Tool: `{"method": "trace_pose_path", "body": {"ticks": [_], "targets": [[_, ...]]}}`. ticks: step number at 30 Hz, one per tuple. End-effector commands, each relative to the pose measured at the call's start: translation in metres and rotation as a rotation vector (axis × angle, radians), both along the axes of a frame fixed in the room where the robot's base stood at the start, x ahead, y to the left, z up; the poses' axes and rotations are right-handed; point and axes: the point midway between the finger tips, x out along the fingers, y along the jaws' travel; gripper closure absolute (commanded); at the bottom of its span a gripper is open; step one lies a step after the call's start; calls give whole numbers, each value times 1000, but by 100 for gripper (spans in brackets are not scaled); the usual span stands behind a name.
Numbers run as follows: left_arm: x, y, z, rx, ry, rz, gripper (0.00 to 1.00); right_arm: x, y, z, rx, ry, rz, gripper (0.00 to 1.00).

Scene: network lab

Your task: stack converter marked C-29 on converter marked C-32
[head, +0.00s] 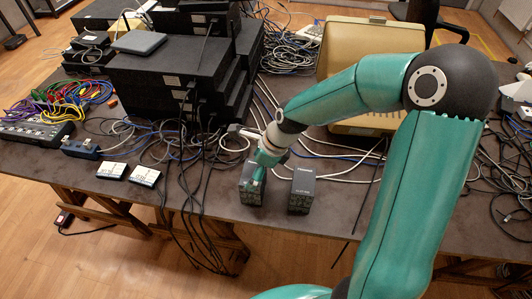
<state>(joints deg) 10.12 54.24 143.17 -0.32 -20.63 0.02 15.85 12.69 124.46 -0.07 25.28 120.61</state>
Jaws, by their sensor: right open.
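Two dark box-shaped units stand side by side near the table's front edge in the head view: a left dark box (249,196) and a right dark box (302,192). They look like the converters, but their markings are too small to read, so I cannot tell which is C-29 or C-32. They stand apart, neither on the other. My right gripper (260,170) is open, pointing down at the top of the left dark box, with a green finger overlapping it. Whether the fingers touch it is hard to see. My left gripper is out of view.
Two small white-topped boxes (145,175) lie left of the units. A large stack of black equipment (165,85) stands behind. Loose cables cover much of the table, and a beige case (345,45) stands at the back. The table's front edge is close.

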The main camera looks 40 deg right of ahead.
Motion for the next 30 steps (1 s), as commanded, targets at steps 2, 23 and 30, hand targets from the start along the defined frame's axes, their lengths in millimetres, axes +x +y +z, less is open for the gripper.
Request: {"method": "trace_pose_path", "body": {"ticks": [2, 23, 30], "targets": [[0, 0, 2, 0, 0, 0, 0, -4, -4, 15, -2, -6, -3, 0], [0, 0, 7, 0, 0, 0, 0, -30, -26, 95, 1, 0, -2, 0], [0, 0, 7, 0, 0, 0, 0, -30, -26, 95, 1, 0, -2, 0]]}}
